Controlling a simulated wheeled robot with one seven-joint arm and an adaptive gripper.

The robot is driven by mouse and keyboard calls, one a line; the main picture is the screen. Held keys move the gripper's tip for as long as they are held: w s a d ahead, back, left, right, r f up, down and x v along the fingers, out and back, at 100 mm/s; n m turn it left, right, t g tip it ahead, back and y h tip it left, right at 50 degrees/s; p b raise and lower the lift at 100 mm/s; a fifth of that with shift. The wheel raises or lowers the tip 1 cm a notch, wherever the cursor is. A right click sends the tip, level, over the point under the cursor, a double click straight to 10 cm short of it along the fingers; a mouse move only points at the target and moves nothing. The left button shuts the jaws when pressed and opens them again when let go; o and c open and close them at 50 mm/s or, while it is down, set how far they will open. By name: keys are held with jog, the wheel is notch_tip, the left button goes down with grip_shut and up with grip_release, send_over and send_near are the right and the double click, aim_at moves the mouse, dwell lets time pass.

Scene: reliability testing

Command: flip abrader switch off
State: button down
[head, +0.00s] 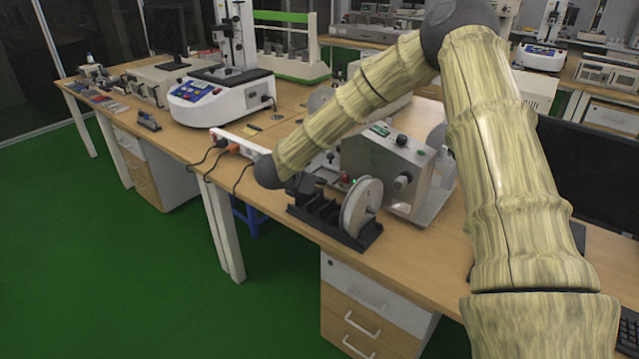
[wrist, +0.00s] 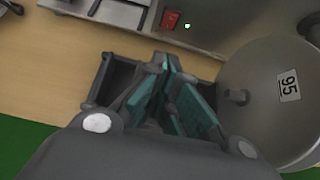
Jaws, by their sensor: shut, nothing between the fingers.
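The abrader (head: 385,165) is a grey metal box on the wooden bench, partly hidden behind my arm. Its red rocker switch (wrist: 170,19) shows at the top of the wrist view, on the abrader's front panel. A small bright light (wrist: 187,26) is just right of the switch; it looks green in the head view. My gripper (wrist: 168,65) is shut and empty, with its teal-padded fingertips below the switch in the wrist view and apart from it. In the head view my gripper (head: 304,185) is left of the abrader's front, partly hidden by my arm.
A white power strip (head: 240,143) with cables lies to the left. A white instrument (head: 222,97) stands farther back.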

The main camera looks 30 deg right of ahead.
aim_at(345, 179)
jog(key=p+x, duration=0.1)
jog(key=x, duration=0.6)
jog(key=shift+d, duration=0.1)
jog(key=d, duration=0.1)
jog(key=w+d+p, duration=0.1)
jog(key=d, duration=0.1)
jog(key=shift+w+r, duration=0.1)
jog(key=shift+w, duration=0.1)
jog(key=shift+w+d, duration=0.2)
jog(key=shift+d, duration=0.25)
jog(key=shift+d+p, duration=0.1)
jog(key=shift+p, duration=0.2)
